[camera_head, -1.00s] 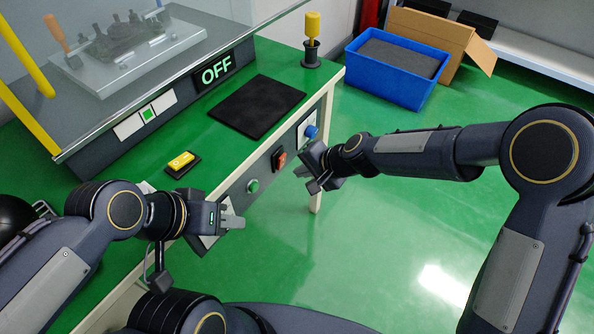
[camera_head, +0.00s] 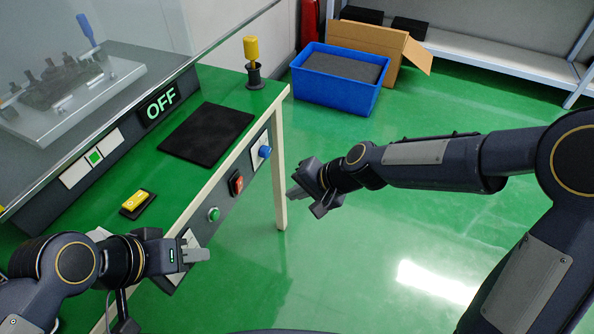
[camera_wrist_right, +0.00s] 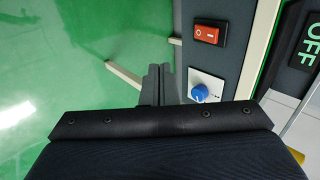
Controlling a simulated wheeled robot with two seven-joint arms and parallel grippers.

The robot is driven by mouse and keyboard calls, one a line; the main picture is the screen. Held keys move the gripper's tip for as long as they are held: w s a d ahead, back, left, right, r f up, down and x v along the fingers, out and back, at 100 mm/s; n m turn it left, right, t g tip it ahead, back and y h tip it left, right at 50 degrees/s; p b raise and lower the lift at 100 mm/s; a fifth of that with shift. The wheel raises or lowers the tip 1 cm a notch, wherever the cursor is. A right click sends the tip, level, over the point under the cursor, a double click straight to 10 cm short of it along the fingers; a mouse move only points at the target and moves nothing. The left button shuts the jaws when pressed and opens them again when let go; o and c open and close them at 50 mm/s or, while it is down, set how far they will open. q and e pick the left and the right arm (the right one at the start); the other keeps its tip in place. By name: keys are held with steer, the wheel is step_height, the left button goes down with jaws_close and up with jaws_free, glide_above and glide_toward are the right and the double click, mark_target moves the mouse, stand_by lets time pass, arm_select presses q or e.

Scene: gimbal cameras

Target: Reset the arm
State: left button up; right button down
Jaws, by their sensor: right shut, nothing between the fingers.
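My right gripper (camera_head: 297,193) is shut and empty, in the air off the front edge of the workbench, to the right of its front panel. In the right wrist view its fingers (camera_wrist_right: 159,84) lie together with nothing between them. My left gripper (camera_head: 207,255) hangs at the near part of the bench front, low in the head view. Its fingers look close together and nothing shows in them, but I cannot tell whether they are fully shut.
The front panel carries a blue knob (camera_head: 264,152), a red switch (camera_head: 237,184) and a green button (camera_head: 214,214). On the bench are a black mat (camera_head: 206,134), a yellow block (camera_head: 134,200) and a yellow-handled tool (camera_head: 251,50). A blue crate (camera_head: 335,97) stands on the open floor.

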steer(key=s+d+r+n+t+h, duration=0.1)
steer(key=s+d+r, duration=0.45)
steer(key=d, duration=0.35)
steer(key=s+d+r+n+t+h, duration=0.1)
steer(key=s+d+r, duration=0.4)
steer(key=d, duration=0.4)
steer(key=s+d+f+t+h, duration=0.1)
steer(key=s+d+f+h, duration=0.1)
steer(key=s+d, duration=0.55)
step_height(320, 180, up, 16)
steer(key=s+a+p, duration=0.1)
steer(key=s+p, duration=0.1)
steer(key=p, duration=1.4)
steer(key=shift+s+a+f, duration=0.2)
steer(key=shift+s+f, duration=0.05)
